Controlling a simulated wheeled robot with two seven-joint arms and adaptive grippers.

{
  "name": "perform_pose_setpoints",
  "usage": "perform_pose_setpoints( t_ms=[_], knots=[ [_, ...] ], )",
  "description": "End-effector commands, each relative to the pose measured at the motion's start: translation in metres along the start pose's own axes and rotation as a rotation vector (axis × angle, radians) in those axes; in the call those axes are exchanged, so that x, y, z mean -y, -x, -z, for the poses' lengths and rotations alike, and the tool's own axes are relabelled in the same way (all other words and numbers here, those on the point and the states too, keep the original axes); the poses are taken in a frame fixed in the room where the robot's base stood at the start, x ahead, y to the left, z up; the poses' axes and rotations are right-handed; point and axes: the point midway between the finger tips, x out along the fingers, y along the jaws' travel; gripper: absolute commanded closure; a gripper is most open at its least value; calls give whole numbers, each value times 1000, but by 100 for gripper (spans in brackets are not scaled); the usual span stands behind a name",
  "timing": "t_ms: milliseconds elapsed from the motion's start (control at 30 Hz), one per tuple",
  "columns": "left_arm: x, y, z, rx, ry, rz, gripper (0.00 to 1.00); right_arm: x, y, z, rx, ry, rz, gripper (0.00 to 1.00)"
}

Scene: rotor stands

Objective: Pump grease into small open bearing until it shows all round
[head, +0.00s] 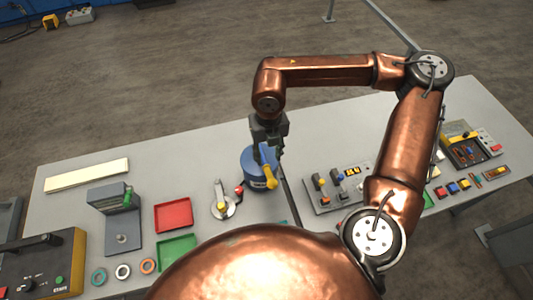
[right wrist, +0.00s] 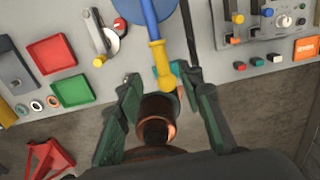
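A blue round pump (head: 258,180) with a yellow-ended handle (head: 267,175) stands near the middle of the table. My right gripper (head: 268,135) is above and behind it. In the right wrist view the dark green fingers (right wrist: 158,80) are apart. The yellow handle end (right wrist: 158,60) shows between their tips, with gaps on both sides. The blue pump body (right wrist: 145,8) is at the top edge. Three small rings, teal (head: 99,277), white (head: 123,271) and orange (head: 147,265), lie at front left. I cannot tell which thing is the small open bearing. My left gripper is out of view.
A lever fixture with a pale disc (head: 222,209) stands left of the pump. Red (head: 173,215) and green (head: 177,249) trays and a grey stand (head: 118,227) are farther left. A control panel (head: 335,190) is to the right. The back left tabletop is mostly clear.

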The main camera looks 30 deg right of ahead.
Motion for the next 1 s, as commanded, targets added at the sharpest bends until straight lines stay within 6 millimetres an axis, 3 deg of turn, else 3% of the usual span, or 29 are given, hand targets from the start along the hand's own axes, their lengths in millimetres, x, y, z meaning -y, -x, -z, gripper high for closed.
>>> perform_pose_setpoints(
  t_ms=[267, 533, 733, 1000],
  knots=[
    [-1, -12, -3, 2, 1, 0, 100, 0, -24, 0, -1, 0, 0, 65],
    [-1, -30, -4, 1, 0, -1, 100, 1, -62, 1, -2, 0, 1, 65],
    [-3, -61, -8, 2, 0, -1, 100, 0, -94, 0, -2, 0, 0, 65],
    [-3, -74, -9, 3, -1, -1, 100, 0, -108, 0, 0, 0, 0, 65]
  ],
)
